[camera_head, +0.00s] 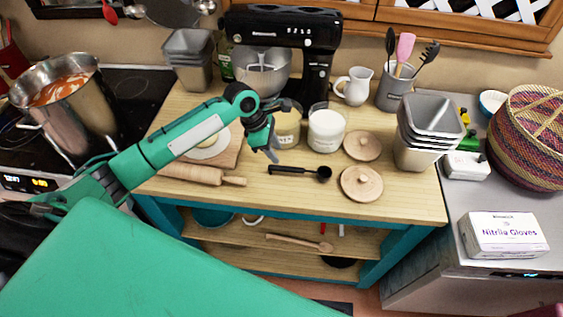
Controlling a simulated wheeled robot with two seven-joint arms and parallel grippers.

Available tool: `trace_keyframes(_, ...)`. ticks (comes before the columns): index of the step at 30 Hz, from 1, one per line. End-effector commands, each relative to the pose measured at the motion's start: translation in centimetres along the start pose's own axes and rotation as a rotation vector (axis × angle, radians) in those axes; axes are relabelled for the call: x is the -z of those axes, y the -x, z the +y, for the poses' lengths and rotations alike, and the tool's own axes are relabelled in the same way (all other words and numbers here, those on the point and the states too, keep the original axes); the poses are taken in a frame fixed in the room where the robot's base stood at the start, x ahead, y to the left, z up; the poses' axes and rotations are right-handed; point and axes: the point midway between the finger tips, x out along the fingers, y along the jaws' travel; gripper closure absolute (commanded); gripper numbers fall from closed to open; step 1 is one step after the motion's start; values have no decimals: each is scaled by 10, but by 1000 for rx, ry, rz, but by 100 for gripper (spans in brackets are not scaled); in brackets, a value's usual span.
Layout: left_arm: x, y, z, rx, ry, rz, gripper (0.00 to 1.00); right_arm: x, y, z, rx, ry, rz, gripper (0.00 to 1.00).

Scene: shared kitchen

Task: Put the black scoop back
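The black scoop (298,171) lies on the wooden worktop (215,215), its handle to the left and its bowl to the right. My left gripper (272,156) points down just above and left of the handle's end. It appears apart from the scoop, and its finger gap is too small to judge. A glass jar with white contents (326,128) stands uncovered behind the scoop. A second jar (287,130) with pale contents is partly hidden behind my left gripper. Two round wooden lids (363,146) (361,184) lie to the right. My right gripper is not in view.
A rolling pin (202,175) and a board with a plate (208,146) lie left of the scoop. A black stand mixer (281,52), a white pitcher (353,86) and a utensil crock (394,92) stand behind. Stacked metal tins (428,130) stand right. The worktop's front strip is clear.

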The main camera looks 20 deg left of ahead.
Motion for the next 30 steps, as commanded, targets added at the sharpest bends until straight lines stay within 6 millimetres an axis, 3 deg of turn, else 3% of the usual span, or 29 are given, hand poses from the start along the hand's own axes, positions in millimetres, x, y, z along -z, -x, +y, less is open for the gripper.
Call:
trace_keyframes(6,0,25,0,0,0,0,62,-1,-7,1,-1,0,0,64)
trace_keyframes(12,0,30,0,1,0,1,62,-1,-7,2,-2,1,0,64)
trace_keyframes(25,0,28,-2,2,-13,0,62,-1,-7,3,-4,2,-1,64)
trace_keyframes(30,-5,4,-28,1,-195,3,62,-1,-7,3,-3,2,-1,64)
